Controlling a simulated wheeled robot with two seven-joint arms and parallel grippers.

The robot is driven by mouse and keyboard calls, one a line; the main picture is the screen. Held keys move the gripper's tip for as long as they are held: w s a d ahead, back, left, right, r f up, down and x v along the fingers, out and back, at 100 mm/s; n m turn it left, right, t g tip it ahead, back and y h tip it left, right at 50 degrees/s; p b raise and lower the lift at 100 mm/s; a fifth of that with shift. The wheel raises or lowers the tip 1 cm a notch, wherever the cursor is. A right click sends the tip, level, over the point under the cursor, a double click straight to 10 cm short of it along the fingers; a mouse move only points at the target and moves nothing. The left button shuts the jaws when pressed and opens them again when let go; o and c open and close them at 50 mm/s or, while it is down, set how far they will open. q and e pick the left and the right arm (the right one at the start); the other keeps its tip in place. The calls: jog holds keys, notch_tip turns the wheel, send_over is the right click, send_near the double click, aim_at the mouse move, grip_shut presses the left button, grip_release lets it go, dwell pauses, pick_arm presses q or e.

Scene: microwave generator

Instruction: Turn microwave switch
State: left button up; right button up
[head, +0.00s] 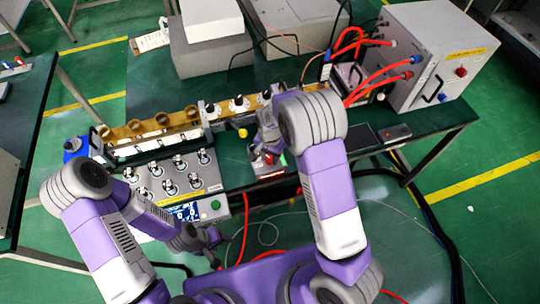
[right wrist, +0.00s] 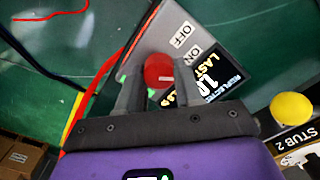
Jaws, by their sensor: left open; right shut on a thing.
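The switch is a red round knob (right wrist: 158,72) on a grey panel (right wrist: 165,35) marked OFF and ON, beside a lit display (right wrist: 210,75). My right gripper (right wrist: 158,85) has its two fingers on either side of the red knob and is shut on it. In the head view my right gripper (head: 268,152) is over a small device at the table's front edge and hides most of it. My left gripper (head: 213,245) is open and empty, low in front of the table, away from the switch.
A grey control box (head: 170,178) with several knobs stands on the table to the left. A large white cabinet (head: 425,55) with red cables stands at the right. A yellow knob (right wrist: 291,107) labelled STUB 2 is near my right gripper. Loose cables hang in front.

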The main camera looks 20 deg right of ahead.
aim_at(269, 157)
jog(key=n, duration=0.6)
jog(key=shift+a, duration=0.1)
jog(key=n, duration=0.5)
jog(key=shift+n, duration=0.3)
dwell(0.4)
jog(key=o, duration=0.8)
jog(key=shift+r, duration=0.15)
notch_tip(269, 157, up, 7)
jog(key=shift+r+p, duration=0.2)
jog(key=shift+p, duration=0.2)
